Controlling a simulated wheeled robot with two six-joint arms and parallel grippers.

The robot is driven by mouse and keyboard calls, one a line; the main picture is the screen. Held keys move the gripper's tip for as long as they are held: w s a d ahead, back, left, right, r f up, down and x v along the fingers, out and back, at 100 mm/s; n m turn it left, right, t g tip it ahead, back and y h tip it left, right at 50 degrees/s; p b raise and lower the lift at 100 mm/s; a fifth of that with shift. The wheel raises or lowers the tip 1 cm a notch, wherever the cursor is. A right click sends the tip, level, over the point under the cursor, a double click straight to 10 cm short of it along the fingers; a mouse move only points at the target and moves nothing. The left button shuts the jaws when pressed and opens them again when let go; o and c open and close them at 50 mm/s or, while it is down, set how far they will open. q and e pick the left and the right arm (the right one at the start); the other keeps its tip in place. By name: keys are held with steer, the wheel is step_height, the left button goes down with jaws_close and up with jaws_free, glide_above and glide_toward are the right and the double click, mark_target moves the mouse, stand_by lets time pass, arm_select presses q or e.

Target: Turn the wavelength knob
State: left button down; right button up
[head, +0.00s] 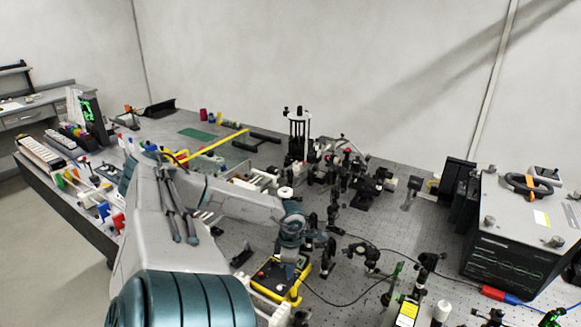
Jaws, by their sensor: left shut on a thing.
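My left arm reaches in from the left across the bench, and its gripper (291,268) points down at a black control box with a yellow frame (299,290). The fingers are small and partly hidden by the wrist. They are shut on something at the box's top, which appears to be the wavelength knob. The knob itself is hidden by the gripper, and I cannot make out its marks or angle. A small red button shows on the box top, left of the gripper. My right gripper is not in view.
Optics posts and mounts (335,185) crowd the perforated bench behind and right of the gripper. A black instrument case (510,262) stands at the right. A black cable runs right of the yellow-framed box. Bare bench shows around (400,225).

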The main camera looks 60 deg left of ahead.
arm_select(q)
steer(key=shift+m, duration=1.6)
steer(key=c, duration=1.3)
jaws_free()
steer(key=shift+c, duration=0.2)
